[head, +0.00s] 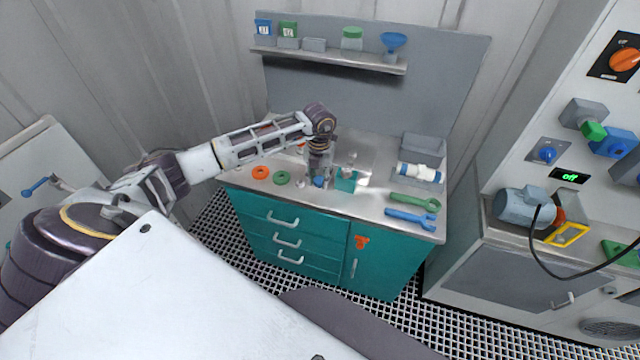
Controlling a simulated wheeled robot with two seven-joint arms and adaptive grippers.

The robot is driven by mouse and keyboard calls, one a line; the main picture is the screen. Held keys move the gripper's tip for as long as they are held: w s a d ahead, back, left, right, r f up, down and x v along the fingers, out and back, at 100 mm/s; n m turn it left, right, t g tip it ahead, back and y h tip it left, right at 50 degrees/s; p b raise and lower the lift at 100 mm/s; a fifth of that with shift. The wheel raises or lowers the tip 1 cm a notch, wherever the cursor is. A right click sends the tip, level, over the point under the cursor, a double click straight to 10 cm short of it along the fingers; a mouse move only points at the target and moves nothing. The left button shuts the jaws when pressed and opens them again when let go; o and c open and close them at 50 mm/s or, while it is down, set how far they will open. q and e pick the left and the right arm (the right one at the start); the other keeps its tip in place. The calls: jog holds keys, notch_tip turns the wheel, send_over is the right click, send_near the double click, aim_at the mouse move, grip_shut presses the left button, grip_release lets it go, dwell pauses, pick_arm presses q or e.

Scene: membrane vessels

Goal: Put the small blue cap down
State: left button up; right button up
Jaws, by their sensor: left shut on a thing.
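The small blue cap (319,182) is at the fingertips of my left gripper (318,176), low over the front part of the metal worktop (372,207). The gripper points down and is shut on the cap. I cannot tell whether the cap touches the worktop. A teal square holder (346,182) stands just right of the cap. My right gripper is not in view.
An orange ring (260,172) and a green ring (282,178) lie left of the gripper. A green wrench (414,202), a blue wrench (411,219) and a white cylinder with blue ends (419,172) lie right. A shelf (330,56) hangs behind.

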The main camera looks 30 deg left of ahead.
aim_at(319, 179)
pick_arm(q)
jog(key=shift+f, duration=0.35)
jog(key=shift+f+p, duration=0.35)
jog(key=shift+f, duration=1.55)
jog(key=shift+f, duration=0.15)
jog(key=o, duration=1.2)
jog(key=shift+c, duration=0.2)
jog(key=shift+r, duration=0.25)
